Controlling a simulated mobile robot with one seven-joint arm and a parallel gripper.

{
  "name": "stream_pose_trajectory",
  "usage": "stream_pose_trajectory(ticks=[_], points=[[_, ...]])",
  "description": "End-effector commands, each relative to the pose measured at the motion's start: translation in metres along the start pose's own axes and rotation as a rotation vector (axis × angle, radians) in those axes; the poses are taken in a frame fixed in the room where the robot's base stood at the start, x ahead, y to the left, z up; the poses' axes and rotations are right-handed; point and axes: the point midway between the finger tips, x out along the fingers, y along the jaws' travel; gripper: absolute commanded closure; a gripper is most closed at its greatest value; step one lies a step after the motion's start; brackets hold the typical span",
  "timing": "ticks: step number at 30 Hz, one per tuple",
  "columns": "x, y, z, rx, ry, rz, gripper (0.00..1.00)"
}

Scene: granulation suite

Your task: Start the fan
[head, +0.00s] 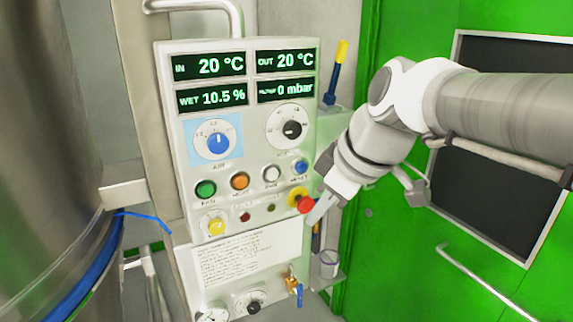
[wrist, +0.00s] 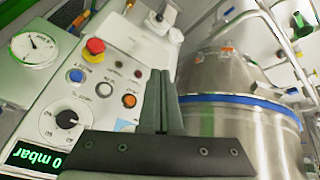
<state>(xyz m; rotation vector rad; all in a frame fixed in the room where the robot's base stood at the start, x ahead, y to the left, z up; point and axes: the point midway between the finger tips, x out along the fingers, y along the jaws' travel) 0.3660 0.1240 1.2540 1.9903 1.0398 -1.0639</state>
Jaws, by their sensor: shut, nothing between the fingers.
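The white control panel (head: 248,140) stands upright in the head view. Its green button (head: 206,188), labelled FAN, is at the left end of the button row. Beside it are an orange button (head: 239,181), a white button (head: 271,173) and a blue button (head: 301,167). My gripper (head: 317,213) is at the panel's lower right, beside the red mushroom button (head: 305,204); I cannot tell whether they touch. In the wrist view my gripper (wrist: 159,75) has its fingers together and empty, right of the orange button (wrist: 129,100). The green button does not show there.
A yellow button (head: 215,226) sits below the green one. The blue knob (head: 218,142) and black dial (head: 291,128) are above. A steel vessel (head: 45,130) stands at left, a green door (head: 400,250) at right. Displays read 20 °C, 20 °C, 10.5 % and 0 mbar.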

Motion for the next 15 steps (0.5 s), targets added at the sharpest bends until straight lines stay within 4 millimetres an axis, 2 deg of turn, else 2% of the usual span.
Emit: stream_pose_trajectory(ticks=[1, 9, 15], points=[[0.004, 0.003, -0.017, -0.076, 0.017, -0.024, 1.0], [0.025, 0.011, -0.094, -0.497, 0.134, -0.114, 1.0], [0.039, 0.01, -0.134, -0.721, 0.212, -0.144, 1.0]])
